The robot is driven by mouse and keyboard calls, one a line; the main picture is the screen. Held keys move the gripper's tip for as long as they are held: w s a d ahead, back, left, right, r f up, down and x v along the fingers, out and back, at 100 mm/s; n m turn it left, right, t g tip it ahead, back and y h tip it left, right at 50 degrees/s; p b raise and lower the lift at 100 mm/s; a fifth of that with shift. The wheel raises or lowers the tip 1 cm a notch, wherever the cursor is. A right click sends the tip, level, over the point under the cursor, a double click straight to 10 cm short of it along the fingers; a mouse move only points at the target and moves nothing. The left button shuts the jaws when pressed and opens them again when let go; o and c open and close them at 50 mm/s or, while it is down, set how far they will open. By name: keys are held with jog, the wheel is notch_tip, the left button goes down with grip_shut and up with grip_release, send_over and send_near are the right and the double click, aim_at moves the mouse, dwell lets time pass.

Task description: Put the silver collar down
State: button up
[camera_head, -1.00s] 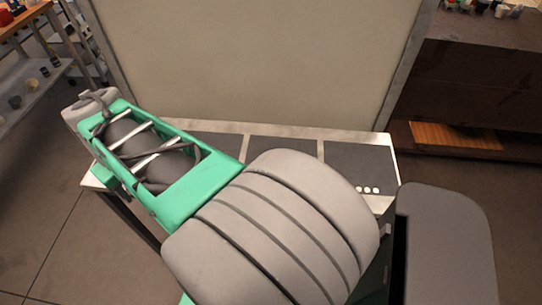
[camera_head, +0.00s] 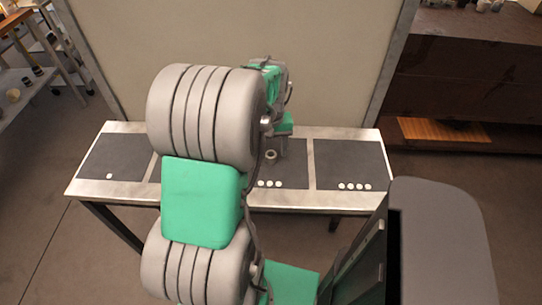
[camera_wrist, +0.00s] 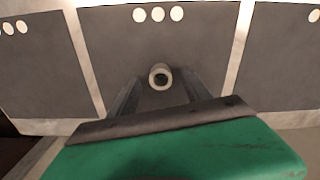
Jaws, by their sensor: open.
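The silver collar (camera_wrist: 160,76), a small ring with a dark hole, shows in the wrist view on the dark mat marked with three white dots (camera_wrist: 158,36). In the head view the collar (camera_head: 271,156) is small, on the same mat (camera_head: 292,176), partly crowded by my arm. My gripper (camera_wrist: 160,82) is open, with one finger to each side of the collar and a visible gap on both sides. In the head view the gripper is mostly hidden behind my arm and its fingers are hard to make out.
The pale table (camera_head: 240,198) carries dark mats in a row. The one-dot mat (camera_head: 115,155) and the mat with several dots (camera_head: 350,163) look empty. My arm hides much of the second mat. A tall beige panel (camera_head: 330,60) stands behind the table.

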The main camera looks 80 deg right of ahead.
jog(key=shift+f, duration=0.65)
jog(key=shift+c, duration=0.4)
grip_shut()
